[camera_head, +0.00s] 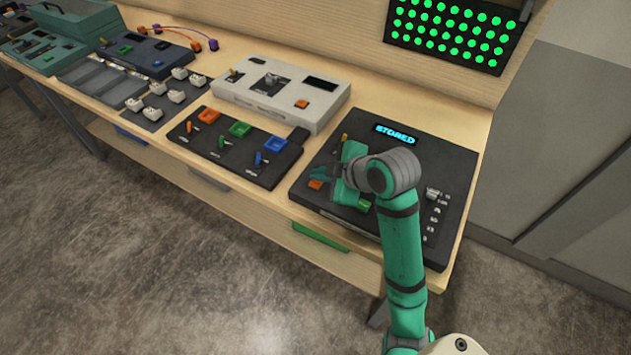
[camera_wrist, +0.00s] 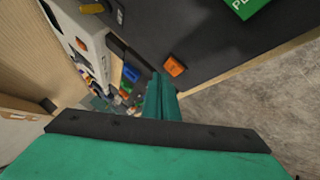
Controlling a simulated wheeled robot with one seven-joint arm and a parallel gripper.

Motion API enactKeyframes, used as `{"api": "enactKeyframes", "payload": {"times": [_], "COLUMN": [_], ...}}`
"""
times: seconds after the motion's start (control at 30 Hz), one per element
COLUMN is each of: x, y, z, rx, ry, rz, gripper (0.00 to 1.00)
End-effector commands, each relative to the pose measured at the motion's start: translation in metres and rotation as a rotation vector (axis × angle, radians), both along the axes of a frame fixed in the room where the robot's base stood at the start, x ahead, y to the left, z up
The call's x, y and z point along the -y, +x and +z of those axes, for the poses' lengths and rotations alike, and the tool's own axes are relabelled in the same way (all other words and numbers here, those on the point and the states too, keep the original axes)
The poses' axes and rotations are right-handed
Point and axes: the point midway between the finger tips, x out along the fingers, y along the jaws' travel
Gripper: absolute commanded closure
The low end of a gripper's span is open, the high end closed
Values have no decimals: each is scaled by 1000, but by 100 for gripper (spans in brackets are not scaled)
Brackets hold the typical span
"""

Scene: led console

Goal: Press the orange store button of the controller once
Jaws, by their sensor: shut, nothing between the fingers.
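The black controller (camera_head: 458,165) lies at the right end of the bench, its lit display (camera_head: 396,134) reading "STORED". Its orange button (camera_head: 316,184) is near the left front edge, and it also shows in the wrist view (camera_wrist: 174,66). My gripper (camera_head: 319,172) is shut and empty, pointing left over the controller beside the orange button. My wrist hides the controller's middle.
A green button (camera_head: 364,204) with lettering sits right of the orange one. A yellow-tipped lever (camera_head: 345,138) stands near the back left. A white console (camera_head: 325,94) with another orange button and a black panel (camera_head: 268,173) with coloured switches stand to the left. A green-lit LED panel (camera_head: 450,30) hangs behind.

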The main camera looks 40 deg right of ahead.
Motion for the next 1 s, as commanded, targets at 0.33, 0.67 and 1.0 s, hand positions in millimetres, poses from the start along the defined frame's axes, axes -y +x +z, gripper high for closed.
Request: {"api": "enactKeyframes", "payload": {"times": [0.33,0.67,1.0], "x": [2,-1,-1], "y": [-1,1,1], "z": [1,25,50], "rx": [0,1,0], "ry": [-1,-3,-1], "rz": [-3,4,3], "gripper": [100,100,100]}}
